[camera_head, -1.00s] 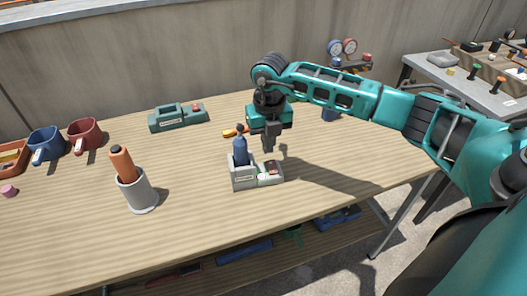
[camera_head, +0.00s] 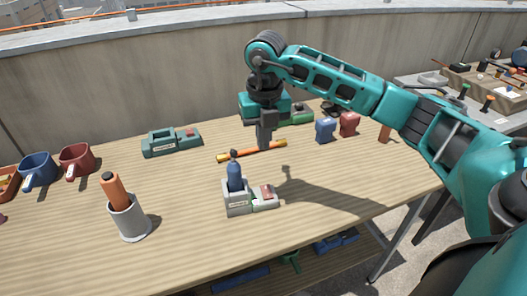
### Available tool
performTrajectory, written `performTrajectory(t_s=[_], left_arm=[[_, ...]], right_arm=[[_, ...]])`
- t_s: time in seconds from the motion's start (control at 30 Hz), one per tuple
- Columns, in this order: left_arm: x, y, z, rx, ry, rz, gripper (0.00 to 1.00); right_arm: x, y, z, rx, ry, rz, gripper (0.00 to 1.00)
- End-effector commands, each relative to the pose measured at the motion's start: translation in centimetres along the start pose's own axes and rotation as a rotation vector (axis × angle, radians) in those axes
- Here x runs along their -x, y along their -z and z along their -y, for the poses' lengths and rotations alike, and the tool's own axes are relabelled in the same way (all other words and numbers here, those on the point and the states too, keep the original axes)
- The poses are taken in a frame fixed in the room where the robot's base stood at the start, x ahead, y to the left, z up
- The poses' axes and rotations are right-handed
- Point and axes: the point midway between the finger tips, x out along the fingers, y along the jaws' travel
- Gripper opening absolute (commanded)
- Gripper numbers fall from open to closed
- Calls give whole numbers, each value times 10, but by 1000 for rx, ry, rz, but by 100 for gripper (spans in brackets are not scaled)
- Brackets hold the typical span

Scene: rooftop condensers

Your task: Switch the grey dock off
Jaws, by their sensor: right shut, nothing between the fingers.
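The grey dock (camera_head: 237,209) stands on the wooden table near the middle, with a dark blue tool (camera_head: 235,178) upright in it. On its right side is a low switch part (camera_head: 265,197) with a reddish patch and a small green patch. Its exact switch position is too small to tell. My right gripper (camera_head: 264,146) is shut and empty, pointing down above the table, behind and above the dock and apart from it. My left gripper is not in view.
An orange-yellow stick (camera_head: 238,154) lies behind the dock. A teal dock (camera_head: 172,142) stands at the back left. A grey cup (camera_head: 128,222) holds an orange-handled tool. Blue (camera_head: 325,131) and red (camera_head: 349,124) items stand back right.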

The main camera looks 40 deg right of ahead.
Motion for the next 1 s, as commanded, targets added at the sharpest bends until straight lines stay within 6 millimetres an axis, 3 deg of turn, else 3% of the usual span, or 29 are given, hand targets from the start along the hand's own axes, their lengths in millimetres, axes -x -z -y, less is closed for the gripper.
performTrajectory(t_s=[0.03,0.2,0.67,0.87,1.0], left_arm=[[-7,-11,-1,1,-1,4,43],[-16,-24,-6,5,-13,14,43],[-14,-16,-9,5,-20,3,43],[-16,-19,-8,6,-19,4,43],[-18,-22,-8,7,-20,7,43]], right_arm=[[-6,3,1,-5,2,11,0],[-4,10,4,-24,5,44,0],[-1,12,6,-32,7,51,0],[-25,12,6,-33,9,48,0],[-55,11,6,-32,9,47,0]])
